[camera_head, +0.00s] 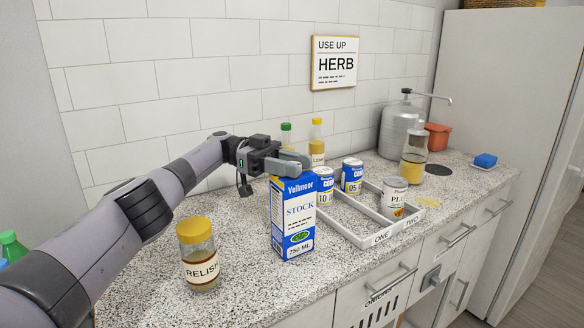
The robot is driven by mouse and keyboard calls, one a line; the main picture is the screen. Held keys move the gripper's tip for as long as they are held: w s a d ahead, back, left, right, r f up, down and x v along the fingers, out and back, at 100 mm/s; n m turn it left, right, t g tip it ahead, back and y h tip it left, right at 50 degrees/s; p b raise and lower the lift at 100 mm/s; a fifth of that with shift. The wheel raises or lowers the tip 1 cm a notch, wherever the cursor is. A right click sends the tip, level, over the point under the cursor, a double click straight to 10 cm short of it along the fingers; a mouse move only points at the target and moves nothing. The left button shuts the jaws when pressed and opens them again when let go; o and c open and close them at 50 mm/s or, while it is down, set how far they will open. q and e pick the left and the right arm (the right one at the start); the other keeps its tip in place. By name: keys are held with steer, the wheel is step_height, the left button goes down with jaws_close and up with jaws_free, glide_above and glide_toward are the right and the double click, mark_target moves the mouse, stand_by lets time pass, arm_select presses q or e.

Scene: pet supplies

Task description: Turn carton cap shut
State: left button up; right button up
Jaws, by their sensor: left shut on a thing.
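A blue and white stock carton (298,222) stands upright on the speckled counter, near its front edge. My left gripper (291,162) is at the top of the carton, with its fingers lying level over it. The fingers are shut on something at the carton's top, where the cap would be. The cap itself is hidden behind the fingers. My right gripper is not in view.
A relish jar (199,262) with a yellow lid stands left of the carton. A white two-part tray (362,238) with cans lies to the right. Bottles (317,142) stand behind the gripper. The counter (245,290) is clear in front of the jar and carton.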

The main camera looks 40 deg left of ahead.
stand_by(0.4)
arm_select(q)
steer(key=o, duration=0.9)
steer(key=shift+d, duration=0.1)
steer(key=shift+o, duration=0.2)
step_height(320, 180, up, 20)
steer(key=p, duration=0.6)
steer(key=shift+p, duration=0.3)
